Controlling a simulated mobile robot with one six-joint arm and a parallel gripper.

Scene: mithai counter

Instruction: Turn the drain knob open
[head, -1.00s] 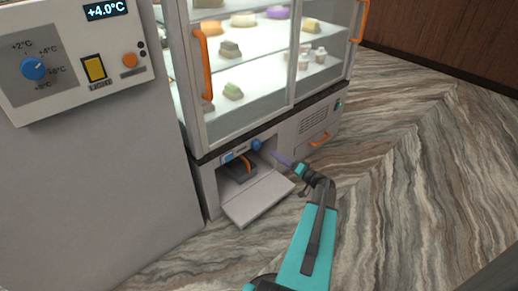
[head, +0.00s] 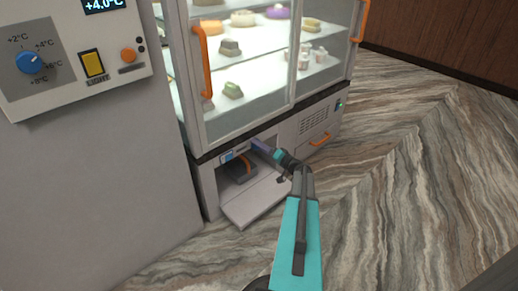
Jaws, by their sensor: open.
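My gripper (head: 262,148) is at the upper right of the open low compartment (head: 235,180) in the display case's base. Its purple-blue fingers cover the spot of a round blue knob, likely the drain knob, so the knob is hidden or cannot be told apart from them. The fingers are open; I cannot tell whether they are around the knob or touching it. An orange curved handle (head: 247,163) on a dark part shows inside the compartment.
The compartment's flap (head: 254,203) lies folded down in front. A grey panel with a blue dial (head: 29,62) stands at left. The marbled floor (head: 410,190) at right is clear.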

